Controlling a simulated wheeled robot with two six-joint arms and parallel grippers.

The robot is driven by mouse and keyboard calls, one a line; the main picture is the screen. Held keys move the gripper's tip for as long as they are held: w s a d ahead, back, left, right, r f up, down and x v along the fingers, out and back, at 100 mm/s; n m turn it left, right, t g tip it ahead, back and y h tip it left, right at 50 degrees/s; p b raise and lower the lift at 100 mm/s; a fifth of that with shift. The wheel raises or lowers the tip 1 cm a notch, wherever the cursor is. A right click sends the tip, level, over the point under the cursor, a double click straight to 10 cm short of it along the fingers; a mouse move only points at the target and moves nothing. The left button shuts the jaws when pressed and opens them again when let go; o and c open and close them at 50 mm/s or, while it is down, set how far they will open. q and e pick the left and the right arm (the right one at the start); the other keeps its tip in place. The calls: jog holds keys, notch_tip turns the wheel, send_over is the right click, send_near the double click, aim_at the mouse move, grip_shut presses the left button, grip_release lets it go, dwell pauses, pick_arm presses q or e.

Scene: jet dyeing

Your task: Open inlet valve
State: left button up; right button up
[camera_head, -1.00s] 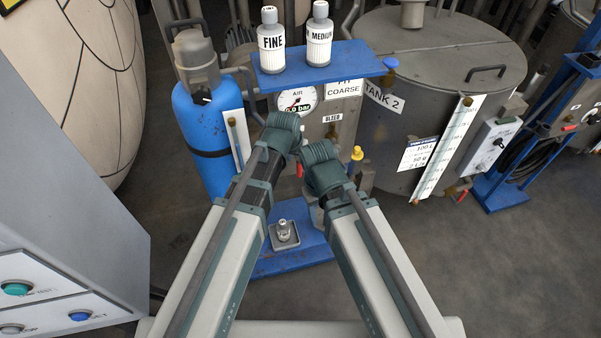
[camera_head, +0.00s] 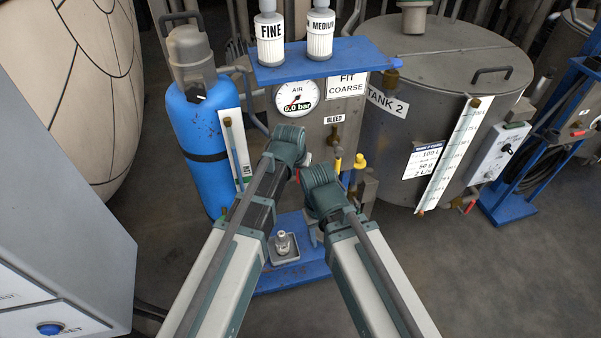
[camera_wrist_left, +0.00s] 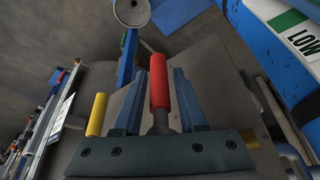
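A red valve handle (camera_wrist_left: 158,85) stands between the two blue-grey fingers of my left gripper (camera_wrist_left: 160,74) in the left wrist view. The fingers are apart, with a small gap on each side of the handle. In the head view only a bit of the red handle (camera_head: 298,176) shows between my two wrists. My left wrist (camera_head: 285,147) is in front of the panel, below the air gauge (camera_head: 296,97), and hides most of its gripper. My right wrist (camera_head: 321,188) is just right of it. The right gripper's fingers are hidden.
A yellow handle (camera_wrist_left: 97,114) is beside the left gripper. A blue cylinder (camera_head: 203,150) stands left of the panel, and TANK 2 (camera_head: 400,140) right. Bottles (camera_head: 270,40) stand on the blue shelf (camera_head: 350,62) above. A small bottle (camera_head: 282,243) sits low at the front.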

pick_arm(q)
grip_shut()
dwell(1.2)
